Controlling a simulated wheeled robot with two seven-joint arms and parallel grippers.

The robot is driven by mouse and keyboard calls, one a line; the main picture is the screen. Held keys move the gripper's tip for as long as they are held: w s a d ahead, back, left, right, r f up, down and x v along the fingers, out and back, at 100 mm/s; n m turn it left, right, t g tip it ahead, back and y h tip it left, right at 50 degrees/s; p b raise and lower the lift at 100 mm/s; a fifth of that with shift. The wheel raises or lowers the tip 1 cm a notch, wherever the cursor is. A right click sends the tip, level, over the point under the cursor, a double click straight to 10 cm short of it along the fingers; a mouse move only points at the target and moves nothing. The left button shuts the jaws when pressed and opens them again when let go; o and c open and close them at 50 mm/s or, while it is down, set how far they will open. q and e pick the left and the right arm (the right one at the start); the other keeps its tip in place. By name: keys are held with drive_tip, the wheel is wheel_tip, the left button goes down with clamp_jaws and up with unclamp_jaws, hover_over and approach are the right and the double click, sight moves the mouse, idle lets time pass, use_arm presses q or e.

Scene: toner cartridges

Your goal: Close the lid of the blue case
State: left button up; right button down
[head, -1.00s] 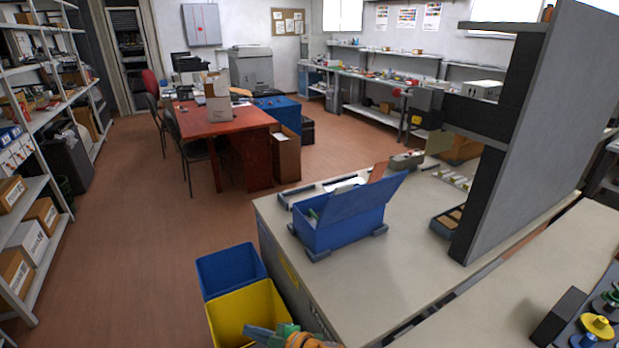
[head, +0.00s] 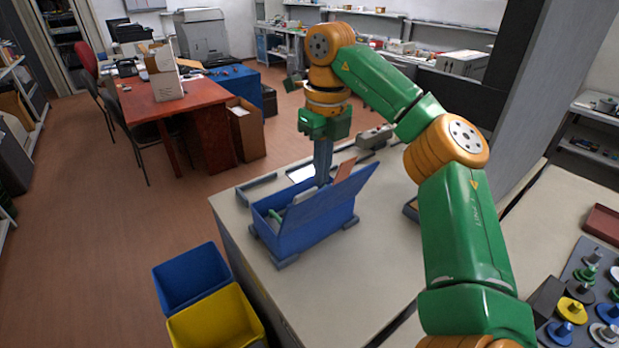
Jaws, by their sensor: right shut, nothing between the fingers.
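The blue case (head: 294,239) stands on the light worktop, left of the picture's middle. Its blue lid (head: 335,200) is open and tilted up on the right side. Something green and pale shows inside the case. My right gripper (head: 323,178) points down behind the case, by the far edge of the opening; its fingers are together and hold nothing. Its fingertips are partly hidden near the lid, so I cannot tell whether they touch it. My left gripper is not in view.
A blue bin (head: 191,278) and a yellow bin (head: 216,320) stand on the floor left of the worktop (head: 340,285). A grey upright panel (head: 540,100) rises at the right. A small grey device (head: 375,137) lies behind the case. The worktop in front of the case is clear.

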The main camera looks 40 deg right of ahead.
use_arm(q)
drive_tip(key=p, duration=0.1)
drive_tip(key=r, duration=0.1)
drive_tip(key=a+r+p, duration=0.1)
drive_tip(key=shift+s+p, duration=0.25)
drive_tip(key=shift+p, duration=0.05)
use_arm(e)
drive_tip(key=w+a+f, duration=0.1)
drive_tip(key=w+f, duration=0.2)
drive_tip(key=f, duration=0.4)
drive_tip(key=shift+w+f, duration=0.35)
drive_tip(key=shift+w, duration=0.05)
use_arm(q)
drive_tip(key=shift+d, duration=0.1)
use_arm(e)
drive_tip(key=shift+d, duration=0.1)
drive_tip(key=shift+w, duration=0.1)
